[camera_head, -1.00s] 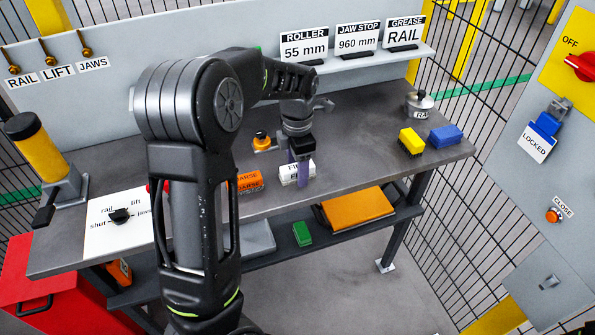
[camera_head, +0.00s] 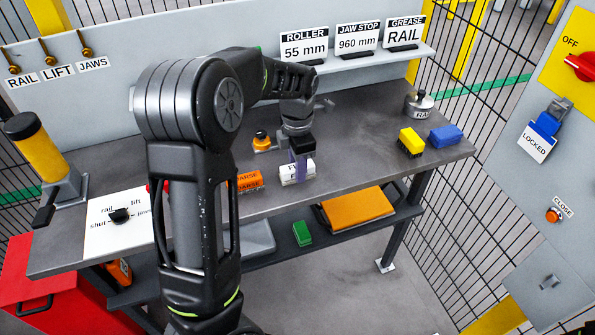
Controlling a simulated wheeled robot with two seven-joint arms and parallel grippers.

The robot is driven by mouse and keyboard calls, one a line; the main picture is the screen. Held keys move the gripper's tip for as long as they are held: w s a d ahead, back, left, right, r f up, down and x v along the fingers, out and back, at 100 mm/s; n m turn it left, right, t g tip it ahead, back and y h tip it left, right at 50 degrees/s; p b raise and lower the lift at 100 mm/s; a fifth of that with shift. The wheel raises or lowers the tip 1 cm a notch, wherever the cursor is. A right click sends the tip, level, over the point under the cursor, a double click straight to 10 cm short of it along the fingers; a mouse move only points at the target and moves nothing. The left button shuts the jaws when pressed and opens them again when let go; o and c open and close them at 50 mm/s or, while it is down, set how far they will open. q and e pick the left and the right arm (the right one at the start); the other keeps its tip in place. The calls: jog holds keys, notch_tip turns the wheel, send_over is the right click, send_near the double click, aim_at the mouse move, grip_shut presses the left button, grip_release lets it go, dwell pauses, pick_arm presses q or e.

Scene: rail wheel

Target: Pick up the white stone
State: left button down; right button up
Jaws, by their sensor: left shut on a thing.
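The white stone (camera_head: 289,178) is a small white block with dark lettering on the workbench, right of the orange stone marked COARSE (camera_head: 249,181). My left gripper (camera_head: 301,167) reaches down over the white stone from behind, with its purple-grey fingers at the stone. The fingers cover part of the stone's lettering. The gripper is shut on the white stone. I cannot tell whether the stone is clear of the bench top. My right gripper is not in view.
A yellow brush-like block (camera_head: 411,142) and a blue block (camera_head: 446,135) lie on the bench at the right. A lidded tin (camera_head: 419,103) stands behind them. An orange-topped item (camera_head: 262,141) is left of the gripper. The bench between the gripper and the yellow block is clear.

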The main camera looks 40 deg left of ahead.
pick_arm(q)
jog(key=shift+r, duration=0.15)
notch_tip(320, 180, up, 10)
jog(key=shift+f+b, duration=0.1)
jog(key=shift+b, duration=0.5)
dwell(0.8)
